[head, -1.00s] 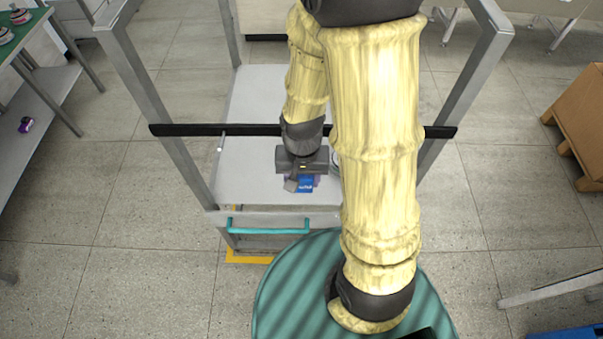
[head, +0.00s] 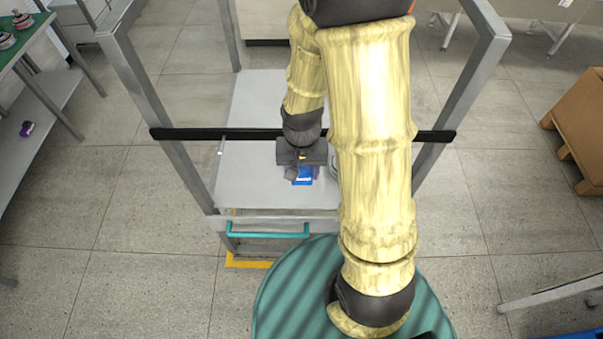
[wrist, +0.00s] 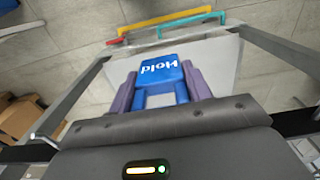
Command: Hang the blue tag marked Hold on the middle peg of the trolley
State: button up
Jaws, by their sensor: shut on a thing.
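The blue tag (head: 303,175) is held in my gripper (head: 304,179) above the trolley's pale shelf. In the wrist view the tag (wrist: 160,70) shows white lettering "Hold", upside down. Its frame-like lower part has an opening and lies between the two purple fingers of my gripper (wrist: 159,84). The trolley (head: 270,100) has a black bar (head: 190,133) across its uprights. A short pale peg (head: 220,148) sticks out near the bar's left part. My arm and gripper hide the bar's middle, so I cannot see the middle peg.
A teal handle (head: 268,232) is on the trolley's near edge. A green-topped bench (head: 22,50) stands at the left, and a brown box (head: 580,120) at the right. Grey floor is clear on both sides of the trolley.

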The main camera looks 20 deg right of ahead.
jog(key=w+d+f, duration=0.1)
jog(key=w+d, duration=0.1)
jog(key=w, duration=0.4)
jog(key=shift+w+f, duration=0.15)
jog(key=shift+w, duration=0.1)
dwell(0.7)
dwell(0.5)
jog(key=o, duration=1)
jog(key=shift+o, duration=0.2)
notch_tip(320, 180, up, 17)
jog(key=b, duration=0.3)
jog(key=shift+r, duration=0.2)
